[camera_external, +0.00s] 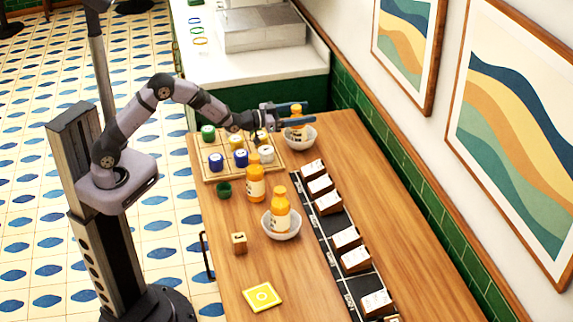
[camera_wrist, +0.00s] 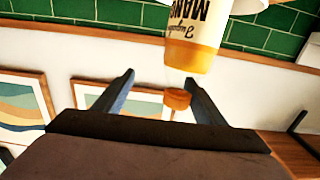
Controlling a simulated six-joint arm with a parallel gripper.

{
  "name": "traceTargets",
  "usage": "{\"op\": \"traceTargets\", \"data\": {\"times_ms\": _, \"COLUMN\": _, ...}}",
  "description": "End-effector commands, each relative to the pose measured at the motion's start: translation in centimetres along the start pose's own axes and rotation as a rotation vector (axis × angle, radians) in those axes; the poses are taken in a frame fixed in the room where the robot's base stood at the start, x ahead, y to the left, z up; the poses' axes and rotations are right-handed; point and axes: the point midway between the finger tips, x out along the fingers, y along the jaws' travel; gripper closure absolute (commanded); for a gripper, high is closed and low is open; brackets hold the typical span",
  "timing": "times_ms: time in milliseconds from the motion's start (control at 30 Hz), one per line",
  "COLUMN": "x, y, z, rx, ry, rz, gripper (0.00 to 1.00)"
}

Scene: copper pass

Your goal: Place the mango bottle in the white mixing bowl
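My gripper (camera_external: 311,111) is open at the far end of the table, with its fingers at the upper part of an orange bottle (camera_external: 297,122). That bottle stands upright in the far white bowl (camera_external: 301,143). In the wrist view, the mango bottle (camera_wrist: 190,55) appears upside down, with "MAN" legible on its label. Its orange cap (camera_wrist: 177,98) lies between the spread fingers of my gripper (camera_wrist: 160,77), nearer the right one, with a visible gap on the left. A second orange bottle (camera_external: 280,213) stands in the near white bowl (camera_external: 270,232). A third orange bottle (camera_external: 255,183) stands on the table.
A wooden board (camera_external: 222,176) with several coloured jars lies left of the far bowl. A dark strip with several white-topped boxes (camera_external: 346,239) runs along the right. A wooden cube (camera_external: 239,243) and yellow tile (camera_external: 262,297) lie nearer. The right table side is clear.

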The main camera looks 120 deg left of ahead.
Motion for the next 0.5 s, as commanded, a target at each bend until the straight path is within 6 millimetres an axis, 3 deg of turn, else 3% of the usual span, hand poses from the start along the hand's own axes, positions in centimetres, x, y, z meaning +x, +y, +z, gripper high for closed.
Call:
{"op": "traceTargets", "data": {"times_ms": 300, "x": -4.9, "y": 0.0, "z": -0.1, "rx": 0.001, "ry": 0.006, "rz": 0.000, "gripper": 0.36}}
{"op": "traceTargets", "data": {"times_ms": 500, "x": -7.1, "y": 0.0, "z": -0.2, "rx": 0.001, "ry": 0.007, "rz": 0.000, "gripper": 0.36}}
